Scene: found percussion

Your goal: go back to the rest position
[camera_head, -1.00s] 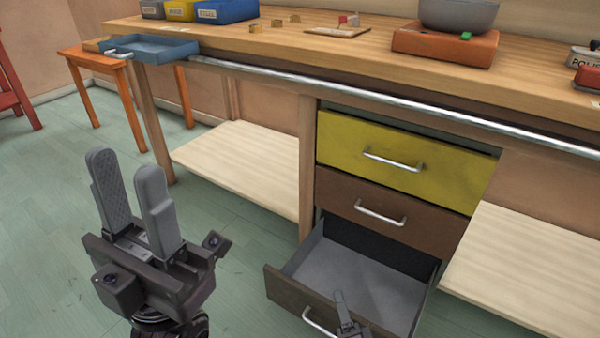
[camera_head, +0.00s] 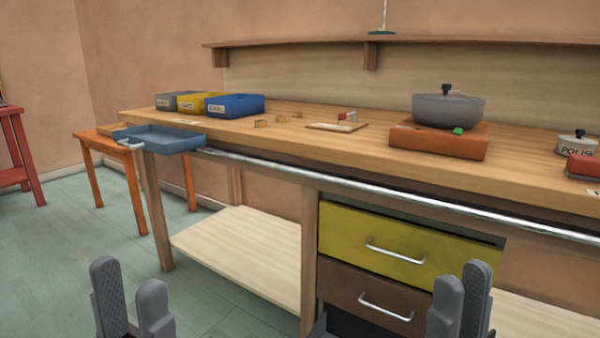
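My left gripper (camera_head: 131,292) is at the bottom left, its grey fingers upright with a gap between them. It is open and empty, in front of the bench. My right gripper (camera_head: 461,290) is at the bottom right, fingers upright, in front of the drawer unit. Its two fingers overlap in the picture, so whether a gap lies between them is unclear; no held thing shows. The lower parts of both grippers are cut off by the picture's edge.
The bottom drawer (camera_head: 345,322) stands open, mostly out of frame. The yellow drawer (camera_head: 350,235) and brown drawer (camera_head: 335,280) are above it. A blue tray (camera_head: 165,138) overhangs the left end of the wooden bench (camera_head: 300,150). A pot (camera_head: 450,108) sits on an orange-brown block (camera_head: 420,140).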

